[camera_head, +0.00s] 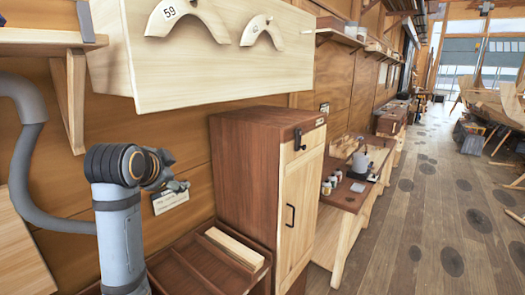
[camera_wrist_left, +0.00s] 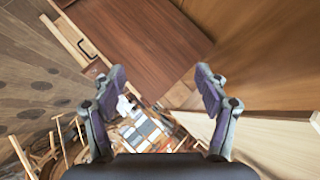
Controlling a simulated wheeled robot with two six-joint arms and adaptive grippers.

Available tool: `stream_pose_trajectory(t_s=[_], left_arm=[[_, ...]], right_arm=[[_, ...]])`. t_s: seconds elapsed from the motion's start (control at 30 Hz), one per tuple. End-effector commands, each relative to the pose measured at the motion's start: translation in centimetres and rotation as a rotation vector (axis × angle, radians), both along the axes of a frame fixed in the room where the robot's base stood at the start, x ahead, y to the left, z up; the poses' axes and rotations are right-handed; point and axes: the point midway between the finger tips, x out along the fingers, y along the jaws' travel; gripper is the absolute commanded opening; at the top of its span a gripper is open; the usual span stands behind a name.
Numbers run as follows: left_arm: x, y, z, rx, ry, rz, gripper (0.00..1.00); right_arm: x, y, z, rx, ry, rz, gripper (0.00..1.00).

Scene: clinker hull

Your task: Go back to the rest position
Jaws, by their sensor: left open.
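My left gripper (camera_head: 172,182) is raised in front of the wooden wall, to the left of the tall cabinet, and holds nothing. In the left wrist view its two fingers (camera_wrist_left: 161,80) are spread wide with nothing between them. My right gripper is not in view.
The cabinet (camera_head: 245,180) has a pale door with a black handle. A pale panel with curved pieces (camera_head: 215,65) hangs above my arm. A shelf (camera_head: 40,40) is at upper left. A low tray (camera_head: 195,260) lies below. The floor (camera_head: 430,200) at right is open.

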Motion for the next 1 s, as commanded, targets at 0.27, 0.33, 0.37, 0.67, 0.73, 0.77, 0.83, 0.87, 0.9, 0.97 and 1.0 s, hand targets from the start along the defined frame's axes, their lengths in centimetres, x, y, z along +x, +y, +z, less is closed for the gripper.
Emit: stream_pose_trajectory(t_s=[0.27,0.33,0.37,0.67,0.73,0.77,0.83,0.87,0.9,0.97,1.0], left_arm=[[-8.0,1.4,-24.0,-0.251,0.321,0.246,0.74],[-11.3,1.6,-28.4,-0.300,0.388,0.313,0.74],[-12.7,1.6,-30.0,-0.318,0.414,0.339,0.74],[-24.1,1.8,-38.9,-0.427,0.594,0.542,0.74],[-26.4,1.8,-40.0,-0.444,0.626,0.582,0.74],[-27.4,1.8,-40.4,-0.450,0.639,0.598,0.74],[-29.6,1.8,-41.3,-0.464,0.668,0.636,0.74],[-30.5,1.8,-41.7,-0.470,0.681,0.652,0.74],[-30.4,1.9,-43.3,-0.472,0.687,0.661,0.74],[-29.7,2.1,-45.7,-0.470,0.691,0.663,0.74],[-29.5,2.2,-47.3,-0.469,0.695,0.665,0.74]], right_arm=[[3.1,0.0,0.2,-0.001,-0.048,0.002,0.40],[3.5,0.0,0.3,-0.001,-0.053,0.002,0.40],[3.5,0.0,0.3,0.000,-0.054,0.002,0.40],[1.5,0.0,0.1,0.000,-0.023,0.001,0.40],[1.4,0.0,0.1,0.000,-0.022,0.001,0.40],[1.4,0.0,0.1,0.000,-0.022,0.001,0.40],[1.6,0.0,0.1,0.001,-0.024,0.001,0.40],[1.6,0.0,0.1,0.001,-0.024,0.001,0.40],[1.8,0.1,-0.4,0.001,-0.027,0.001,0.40],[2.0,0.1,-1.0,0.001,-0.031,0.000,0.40],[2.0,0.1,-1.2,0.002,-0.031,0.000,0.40]])
